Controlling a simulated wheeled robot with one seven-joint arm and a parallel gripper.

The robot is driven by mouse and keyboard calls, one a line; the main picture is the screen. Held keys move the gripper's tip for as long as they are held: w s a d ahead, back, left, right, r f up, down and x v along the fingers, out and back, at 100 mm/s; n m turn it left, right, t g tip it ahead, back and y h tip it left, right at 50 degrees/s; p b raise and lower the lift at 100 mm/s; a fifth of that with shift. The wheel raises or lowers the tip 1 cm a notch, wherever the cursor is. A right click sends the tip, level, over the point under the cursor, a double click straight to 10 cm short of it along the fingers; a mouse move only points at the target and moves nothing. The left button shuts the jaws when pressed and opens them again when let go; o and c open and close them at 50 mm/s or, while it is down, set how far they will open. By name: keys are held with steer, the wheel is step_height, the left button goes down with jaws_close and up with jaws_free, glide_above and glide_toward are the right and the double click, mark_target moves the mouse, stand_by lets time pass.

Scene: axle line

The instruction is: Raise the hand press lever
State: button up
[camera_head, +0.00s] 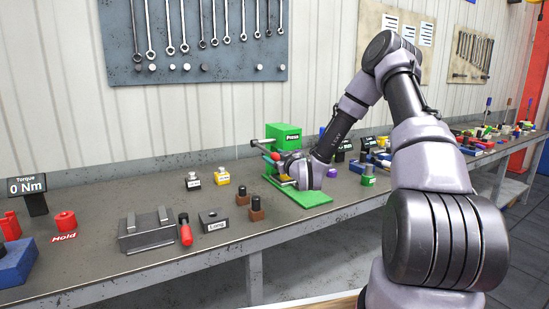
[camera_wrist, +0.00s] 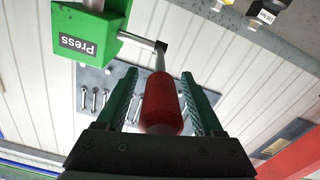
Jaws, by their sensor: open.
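The green hand press (camera_head: 284,138) stands on the workbench, with its "Press" label on the upper block. The green block also shows in the wrist view (camera_wrist: 88,35), at the upper left. The press lever ends in a red handle (camera_wrist: 161,103), which lies between the two fingers of my gripper (camera_wrist: 161,105). The fingers are open, with a gap visible at each side of the handle. In the head view the red handle (camera_head: 276,157) shows just left of my gripper, which partly covers the press. The green press base (camera_head: 305,198) lies in front.
Wrenches hang on a wall board (camera_head: 200,70).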

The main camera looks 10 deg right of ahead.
jaws_close()
stand_by(1.4)
